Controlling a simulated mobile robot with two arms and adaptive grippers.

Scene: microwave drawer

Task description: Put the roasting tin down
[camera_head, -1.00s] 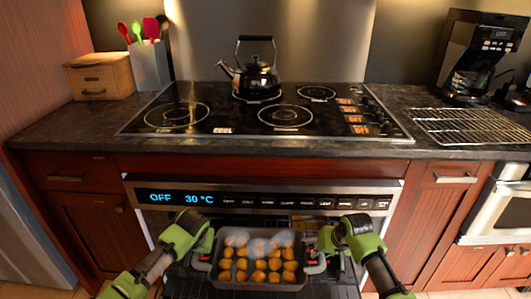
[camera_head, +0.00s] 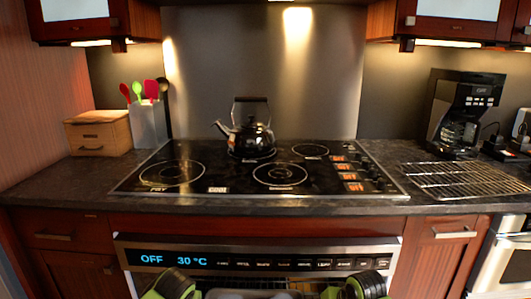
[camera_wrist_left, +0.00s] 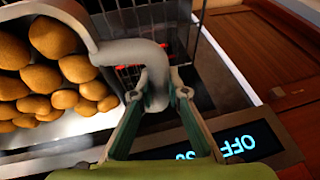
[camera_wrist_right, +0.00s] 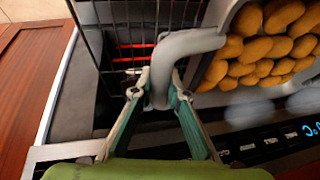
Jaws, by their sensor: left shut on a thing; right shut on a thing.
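The grey roasting tin shows in the left wrist view (camera_wrist_left: 68,10) and the right wrist view (camera_wrist_right: 228,12), filled with several round golden-brown potatoes (camera_wrist_left: 45,78). My left gripper (camera_wrist_left: 155,92) is shut on one grey loop handle of the tin. My right gripper (camera_wrist_right: 160,92) is shut on the opposite handle (camera_wrist_right: 185,45). In the head view only the tops of my left gripper (camera_head: 178,284) and right gripper (camera_head: 362,285) show at the bottom edge, and the tin is mostly cut off between them. What lies under the tin is hidden.
The oven panel (camera_head: 260,261) reads OFF and 30 °C. A wire rack and red glow (camera_wrist_right: 135,52) show beyond the handles. The cooktop (camera_head: 225,178) bears a black kettle (camera_head: 250,136) at the back. A wire cooling rack (camera_head: 462,181) lies on the right counter, before a coffee maker (camera_head: 462,115).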

